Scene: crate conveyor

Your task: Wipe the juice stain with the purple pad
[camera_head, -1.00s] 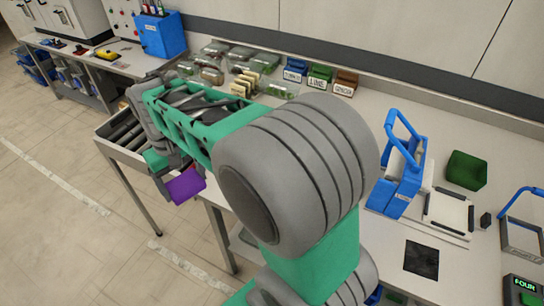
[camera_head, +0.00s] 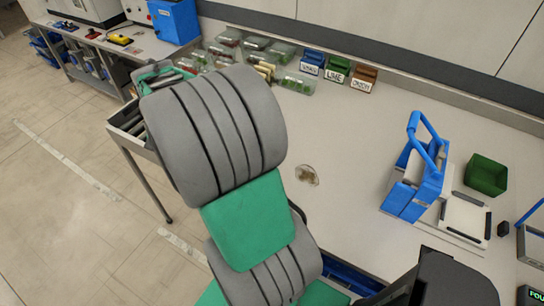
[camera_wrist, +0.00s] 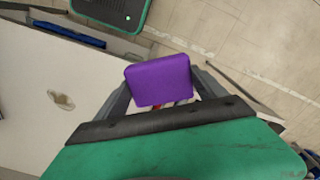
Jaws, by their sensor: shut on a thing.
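The purple pad (camera_wrist: 159,80) is held between the two fingers of my gripper (camera_wrist: 160,88) in the wrist view. My gripper is shut on it, and the pad appears above or beside the counter's edge. The juice stain (camera_head: 307,175) is a small brownish patch on the light counter, right of my arm in the head view. It also shows in the wrist view (camera_wrist: 61,100), left of the pad and apart from it. In the head view my arm hides the gripper and the pad.
A blue-handled device (camera_head: 415,180) and a green bin (camera_head: 486,175) stand on the counter (camera_head: 345,130) to the right. Clear containers (camera_head: 255,43) and labelled boxes (camera_head: 337,69) line the back. The counter around the stain is clear.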

